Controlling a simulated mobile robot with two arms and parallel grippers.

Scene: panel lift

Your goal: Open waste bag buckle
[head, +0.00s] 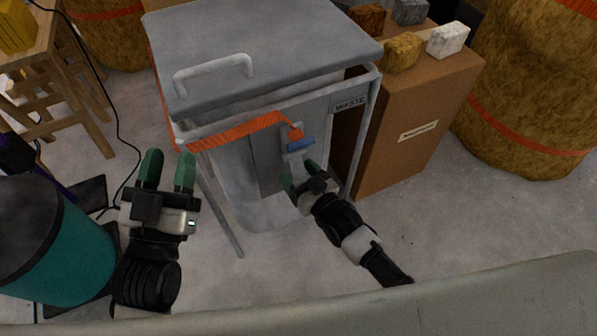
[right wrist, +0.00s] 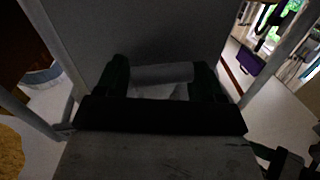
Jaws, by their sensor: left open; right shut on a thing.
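The waste bin is a grey frame with a grey lid (head: 260,45) and a grey bag (head: 240,200) hanging inside. An orange strap (head: 235,131) runs across its front to a buckle with a blue part (head: 300,144) below the strap's orange end. My right gripper (head: 300,177) is just below the blue part, shut on a grey piece of the buckle. In the right wrist view, a pale grey bar (right wrist: 162,73) lies between the dark fingers (right wrist: 161,80). My left gripper (head: 169,168) is open and empty, left of the bin, apart from the strap.
A cardboard box (head: 410,125) with several blocks on top stands right of the bin. A straw-coloured bale (head: 530,90) is at far right. A teal cylinder (head: 60,250) stands at lower left, near a wooden stool (head: 55,90). The floor before the bin is clear.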

